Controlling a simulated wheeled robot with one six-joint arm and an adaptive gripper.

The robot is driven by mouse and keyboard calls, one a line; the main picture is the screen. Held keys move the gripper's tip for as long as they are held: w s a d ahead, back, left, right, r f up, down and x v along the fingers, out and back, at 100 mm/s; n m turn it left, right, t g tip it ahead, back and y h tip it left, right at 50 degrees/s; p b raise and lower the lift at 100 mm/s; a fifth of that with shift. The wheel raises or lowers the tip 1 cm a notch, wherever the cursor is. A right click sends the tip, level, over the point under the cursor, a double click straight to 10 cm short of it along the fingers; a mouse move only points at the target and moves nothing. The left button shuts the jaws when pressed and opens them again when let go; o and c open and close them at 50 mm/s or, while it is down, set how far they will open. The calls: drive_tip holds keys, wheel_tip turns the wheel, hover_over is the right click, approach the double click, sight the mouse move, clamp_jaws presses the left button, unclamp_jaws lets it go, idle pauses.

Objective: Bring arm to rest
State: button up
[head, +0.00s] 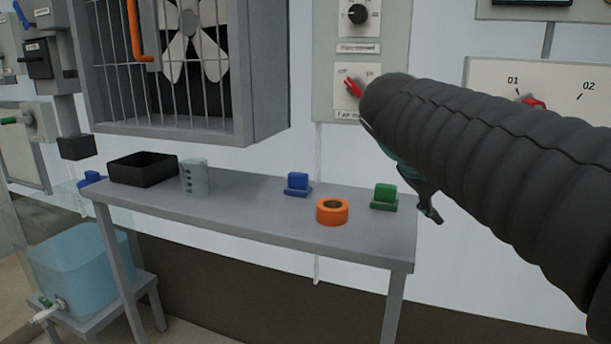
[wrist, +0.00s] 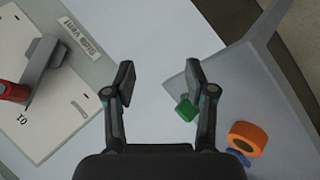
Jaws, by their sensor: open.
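My gripper (wrist: 159,82) is open and empty in the wrist view, its two fingers spread apart with nothing between the tips. In the head view my arm, in a dark ribbed sleeve, reaches in from the right and hides most of the gripper. One dark finger (head: 432,208) shows below the sleeve, near the right end of the grey table (head: 250,212). The wrist view shows the side vent panel (wrist: 62,125) at the left and the table (wrist: 245,85) at the right.
On the table stand a green block (head: 384,196), an orange ring (head: 332,211), a blue block (head: 298,184), a clear beaker (head: 195,178) and a black tray (head: 143,170). The fan control panel (head: 345,97) and the vent panel (head: 490,78) with a red knob (head: 535,102) are close to my arm.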

drive_tip(key=s+a+f+m+y, duration=0.1)
drive_tip(key=s+a+f+y, duration=0.2)
drive_tip(key=s+f, duration=0.5)
drive_tip(key=s+a+f+m+y, duration=0.2)
drive_tip(key=s+a+f+y, duration=0.2)
drive_tip(key=s+f, duration=0.4)
wheel_tip(320, 180, down, 6)
drive_tip(key=shift+s+r+t, duration=0.15)
drive_tip(key=shift+s+t, duration=0.15)
drive_tip(key=shift+s, duration=0.05)
drive_tip(key=shift+a, duration=0.1)
drive_tip(key=shift+c, duration=1.2)
drive_tip(key=shift+m, duration=0.3)
